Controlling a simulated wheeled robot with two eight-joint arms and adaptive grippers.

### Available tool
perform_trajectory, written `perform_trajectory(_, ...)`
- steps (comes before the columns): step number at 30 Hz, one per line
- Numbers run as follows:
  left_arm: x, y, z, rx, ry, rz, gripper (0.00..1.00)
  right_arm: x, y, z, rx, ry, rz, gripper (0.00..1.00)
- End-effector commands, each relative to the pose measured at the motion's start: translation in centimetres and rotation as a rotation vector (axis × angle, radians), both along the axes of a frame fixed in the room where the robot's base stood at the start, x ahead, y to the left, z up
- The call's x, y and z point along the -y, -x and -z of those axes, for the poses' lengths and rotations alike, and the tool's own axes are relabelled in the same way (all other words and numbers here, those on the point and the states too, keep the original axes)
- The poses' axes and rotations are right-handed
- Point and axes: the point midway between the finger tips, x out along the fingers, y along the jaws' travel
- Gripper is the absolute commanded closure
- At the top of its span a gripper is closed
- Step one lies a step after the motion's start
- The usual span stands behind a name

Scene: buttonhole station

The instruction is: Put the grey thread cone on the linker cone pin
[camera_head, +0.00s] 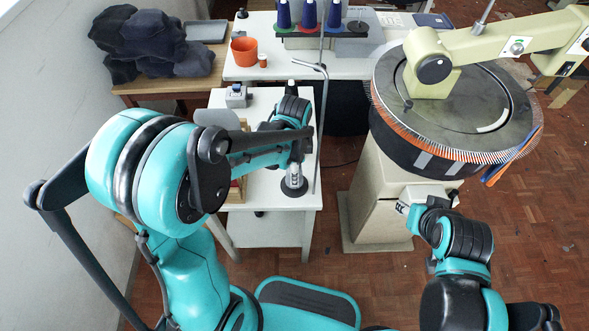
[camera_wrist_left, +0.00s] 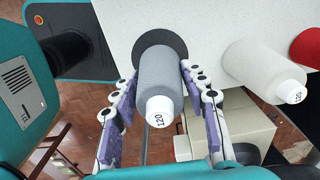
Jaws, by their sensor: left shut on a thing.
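The grey thread cone (camera_wrist_left: 160,82), with a white tip marked 120, is between the two fingers of my left gripper (camera_wrist_left: 160,100) in the left wrist view. The fingers are shut on its sides. Its wide end is over a dark round disc (camera_wrist_left: 160,42) on the white table; any pin inside is hidden. In the head view the cone (camera_head: 294,178) is upright over that disc (camera_head: 293,190), near the table's front right corner, beside my left gripper (camera_head: 297,165). I cannot tell if it is fully seated. My right gripper (camera_head: 403,207) is away by the machine pedestal; its fingers are unclear.
A thin upright rod (camera_head: 320,125) rises beside the table. The round linker machine (camera_head: 450,110) is at the right. Cones on a rack (camera_head: 325,40) and an orange pot (camera_head: 244,51) are behind.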

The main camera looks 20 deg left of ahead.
Motion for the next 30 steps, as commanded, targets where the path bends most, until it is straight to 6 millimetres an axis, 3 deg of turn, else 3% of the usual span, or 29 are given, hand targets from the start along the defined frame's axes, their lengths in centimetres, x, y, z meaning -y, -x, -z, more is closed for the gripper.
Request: perform_trajectory(30, 0.00, -0.01, 1.30, 0.000, 0.000, 0.000, 0.87, 0.00, 0.00, 1.08, 0.000, 0.000, 0.000, 0.60)
